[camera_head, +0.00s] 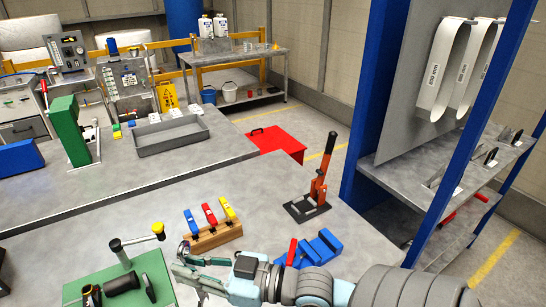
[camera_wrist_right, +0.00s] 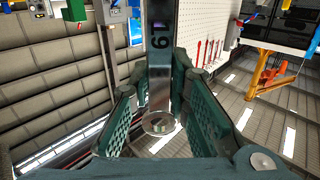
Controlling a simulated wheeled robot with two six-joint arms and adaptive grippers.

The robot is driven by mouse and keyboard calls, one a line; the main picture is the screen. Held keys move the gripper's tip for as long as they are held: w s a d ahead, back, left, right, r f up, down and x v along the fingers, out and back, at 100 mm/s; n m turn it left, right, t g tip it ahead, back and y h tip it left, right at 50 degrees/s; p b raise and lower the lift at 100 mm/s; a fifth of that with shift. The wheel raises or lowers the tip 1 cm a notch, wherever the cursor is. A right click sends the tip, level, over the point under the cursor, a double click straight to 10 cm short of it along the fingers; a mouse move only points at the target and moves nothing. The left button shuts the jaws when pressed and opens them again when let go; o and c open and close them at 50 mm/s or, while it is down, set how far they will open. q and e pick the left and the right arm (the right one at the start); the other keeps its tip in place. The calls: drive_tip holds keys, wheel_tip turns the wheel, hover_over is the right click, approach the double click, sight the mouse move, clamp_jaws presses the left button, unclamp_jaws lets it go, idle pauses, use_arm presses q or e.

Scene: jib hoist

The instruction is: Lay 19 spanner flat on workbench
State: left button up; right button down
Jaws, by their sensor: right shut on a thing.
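The 19 spanner (camera_wrist_right: 159,60) is a shiny steel bar marked 19 in the right wrist view. It stands along the middle of that view, with a ring end (camera_wrist_right: 160,124) between the green finger pads. My right gripper (camera_head: 184,262) is shut on it, and the spanner's far end runs out of the top of the wrist view. In the head view I cannot clearly make out the spanner at the fingers. The gripper is above the near workbench (camera_head: 335,240), between the green plate and the wooden block. My left gripper is not in view.
A wooden block (camera_head: 215,238) with blue, red and yellow handled tools stands just behind the gripper. A green plate (camera_head: 125,282) with fittings lies at the left, a blue vise (camera_head: 315,248) behind my arm. A black-based orange lever tool (camera_head: 313,195) stands at the back right.

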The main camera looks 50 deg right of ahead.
drive_tip(key=w+d+f+m+g+h+p, duration=0.4)
drive_tip(key=w+d+f+m+g+h, duration=0.3)
drive_tip(key=d+f+h, duration=0.35)
drive_tip(key=s+d+f+m+g+p, duration=0.1)
drive_tip(key=s+m+g, duration=0.1)
drive_tip(key=m, duration=0.3)
drive_tip(key=s+d+f+m+g+y+p, duration=0.1)
drive_tip(key=s+f+m+g, duration=0.1)
drive_tip(key=m+g, duration=0.2)
drive_tip(key=s+d+f+m+g+y+p, duration=0.1)
drive_tip(key=s+m+g, duration=0.1)
drive_tip(key=m, duration=0.3)
drive_tip(key=shift+d+f+m+g, duration=0.2)
drive_tip(key=shift+f+m+g, duration=0.1)
drive_tip(key=shift+f+g, duration=0.1)
drive_tip(key=f, duration=0.5)
drive_tip(key=shift+w+a+f, duration=0.1)
drive_tip(key=shift+w+f, duration=0.1)
drive_tip(key=shift+f, duration=0.6)
drive_tip(key=c, duration=1.4)
unclamp_jaws()
drive_tip(key=shift+c, duration=0.2)
